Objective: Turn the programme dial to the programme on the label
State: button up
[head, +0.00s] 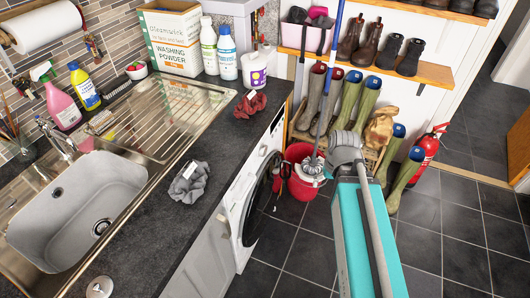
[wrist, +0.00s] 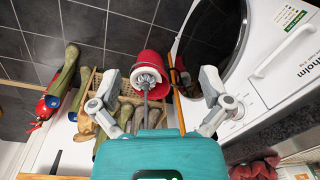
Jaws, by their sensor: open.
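The white washing machine (head: 245,205) stands under the dark worktop, its front seen at a steep slant. A small dark round shape on its upper front (head: 262,150) may be the programme dial; its setting is unreadable. In the wrist view the machine's white front (wrist: 262,92) fills the right, with the dark door beside it. My gripper (wrist: 160,76) is open and empty, apart from the machine in the head view (head: 345,145).
A red bucket with a mop (head: 303,185) stands beyond the machine, below my gripper. Wellies (head: 367,105) and a fire extinguisher (head: 428,150) stand behind. The sink (head: 75,215) is at left. Tiled floor (head: 450,230) at right is clear.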

jog(key=w+a+f+n+y+b, duration=0.2)
jog(key=w+a+f+y+b, duration=0.15)
jog(key=f+b, duration=0.25)
jog(key=n+t+y+b, duration=0.8)
jog(key=y+b, duration=0.4)
jog(key=b, duration=1.1)
send_near(265, 151)
jog(key=d+g, duration=0.1)
jog(key=d, duration=0.3)
jog(key=shift+s+a+n, duration=0.1)
jog(key=shift+a+n, duration=0.1)
jog(key=shift+n, duration=0.1)
jog(key=shift+a, duration=0.15)
jog(key=shift+x, duration=6.8)
jog(key=shift+s+r, duration=0.1)
